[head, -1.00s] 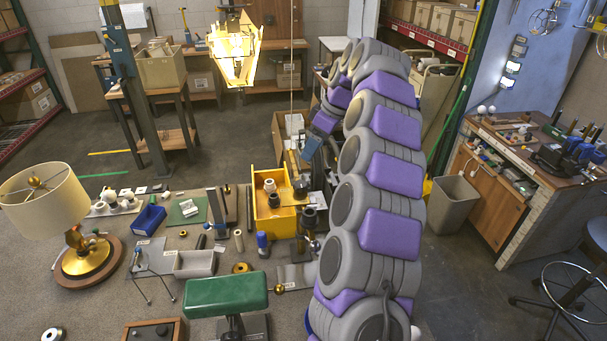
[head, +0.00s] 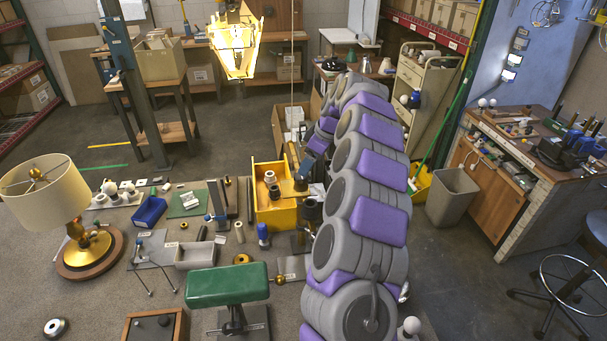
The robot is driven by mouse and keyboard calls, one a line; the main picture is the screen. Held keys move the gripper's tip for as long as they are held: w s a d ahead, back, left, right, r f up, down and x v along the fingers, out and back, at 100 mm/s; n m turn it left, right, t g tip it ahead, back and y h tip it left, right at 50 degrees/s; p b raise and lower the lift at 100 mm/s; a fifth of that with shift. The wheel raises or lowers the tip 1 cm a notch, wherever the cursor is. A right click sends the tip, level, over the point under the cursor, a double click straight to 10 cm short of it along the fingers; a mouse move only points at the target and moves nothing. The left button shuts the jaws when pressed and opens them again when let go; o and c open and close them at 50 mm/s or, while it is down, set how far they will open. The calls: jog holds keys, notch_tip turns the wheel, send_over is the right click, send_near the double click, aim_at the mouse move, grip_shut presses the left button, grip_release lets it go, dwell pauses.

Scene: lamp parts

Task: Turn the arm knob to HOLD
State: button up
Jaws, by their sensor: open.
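My arm reaches away from me on the right of centre. The end of it, with my gripper (head: 304,172), is small and partly hidden beside the yellow bin (head: 276,218); its jaws are open, and I see nothing held. I cannot read the word HOLD anywhere, so I cannot tell which knob is the arm knob. A small brass knob (head: 280,280) sits beside a grey labelled plate (head: 296,264), right of the green padded block (head: 227,284). A wooden box (head: 139,329) with dark knobs on top stands at the front edge.
A brass lamp with a cream shade (head: 42,190) stands at the left of the bench. A blue tray (head: 149,212), a grey tray (head: 195,255) and several small parts lie in the middle. A lit lantern (head: 236,48) hangs above.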

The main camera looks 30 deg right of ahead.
aim_at(301, 179)
jog(key=x, duration=0.5)
jog(key=shift+w+f, duration=0.15)
jog(key=shift+f, duration=0.25)
jog(key=c, duration=1.1)
